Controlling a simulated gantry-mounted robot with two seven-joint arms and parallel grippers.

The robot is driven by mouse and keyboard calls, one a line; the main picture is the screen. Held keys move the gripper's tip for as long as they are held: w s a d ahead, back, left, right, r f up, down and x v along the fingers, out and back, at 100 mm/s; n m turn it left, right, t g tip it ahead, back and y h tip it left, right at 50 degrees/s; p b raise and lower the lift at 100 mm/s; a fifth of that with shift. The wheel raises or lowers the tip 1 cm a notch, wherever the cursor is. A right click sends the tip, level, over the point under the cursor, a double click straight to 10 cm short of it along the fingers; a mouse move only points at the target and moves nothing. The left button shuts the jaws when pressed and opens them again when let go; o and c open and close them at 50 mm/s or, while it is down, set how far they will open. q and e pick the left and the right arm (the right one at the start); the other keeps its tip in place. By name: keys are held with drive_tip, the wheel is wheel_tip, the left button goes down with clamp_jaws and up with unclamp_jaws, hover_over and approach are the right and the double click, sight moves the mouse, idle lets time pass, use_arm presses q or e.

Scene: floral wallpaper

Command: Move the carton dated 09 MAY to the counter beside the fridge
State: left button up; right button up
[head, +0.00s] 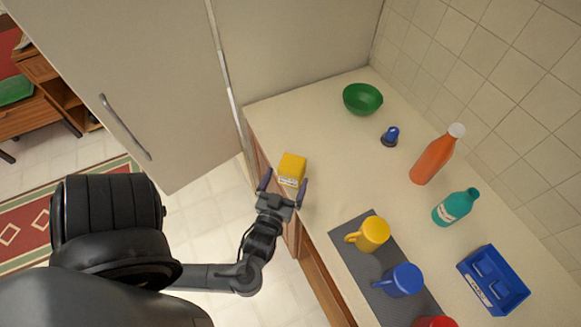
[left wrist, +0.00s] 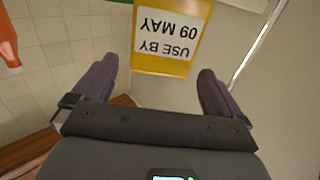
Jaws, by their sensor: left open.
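A yellow carton (head: 292,167) with a white label stands on the counter (head: 335,150) near its front left edge, beside the fridge (head: 150,80). In the left wrist view the carton's label (left wrist: 169,42) shows upside down and reads USE BY 09 MAY. My left gripper (head: 282,183) is at the carton's near side with its fingers spread. In the left wrist view the open left gripper (left wrist: 157,85) has the carton just beyond and between its fingertips, with gaps on both sides. My right gripper is not in view.
A green bowl (head: 362,99), a blue stamp-like object (head: 391,135), an orange bottle (head: 436,158) and a teal bottle (head: 455,207) stand farther back. A yellow mug (head: 372,234) and blue mug (head: 404,279) are on a dark mat (head: 345,232). A blue caddy (head: 492,281) is at right.

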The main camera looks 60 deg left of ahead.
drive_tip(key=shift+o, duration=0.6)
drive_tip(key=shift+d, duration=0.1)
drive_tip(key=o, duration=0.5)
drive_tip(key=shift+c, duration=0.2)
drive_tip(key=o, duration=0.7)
use_arm(q)
drive_tip(key=v, duration=0.4)
drive_tip(key=shift+s+d, duration=0.2)
drive_tip(key=shift+w, duration=0.1)
